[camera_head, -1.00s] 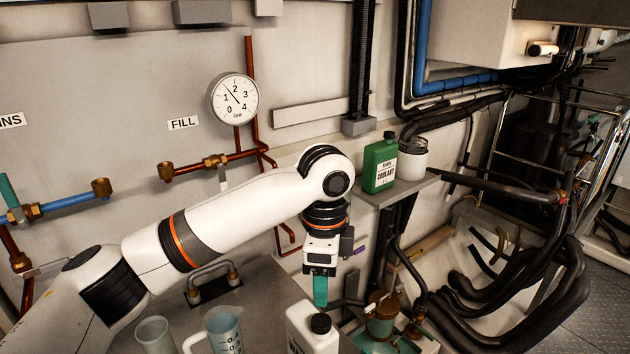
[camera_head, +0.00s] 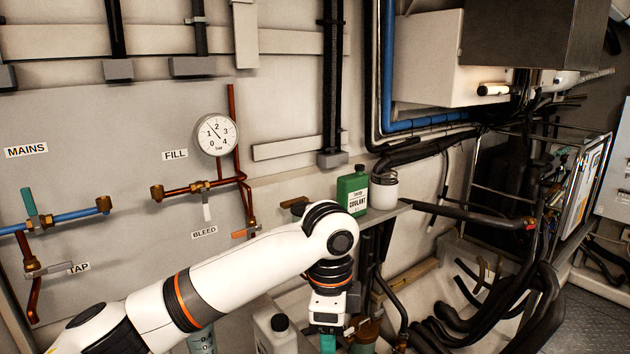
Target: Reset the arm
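My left arm comes in from the lower left. It reaches across the lower middle of the head view, bent at its elbow, with its hand hanging down. The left gripper (camera_head: 328,342) is at the bottom edge. Only a green part at its end shows, and I cannot tell whether its fingers are open or shut. My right arm and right gripper do not show.
A green coolant bottle (camera_head: 353,190) and a white jar (camera_head: 383,191) stand on a shelf behind the arm. A white jug (camera_head: 275,330) stands left of the hand. The wall has a gauge (camera_head: 216,135), copper pipes (camera_head: 190,190) and a blue pipe (camera_head: 75,215). Black hoses (camera_head: 500,320) fill the lower right.

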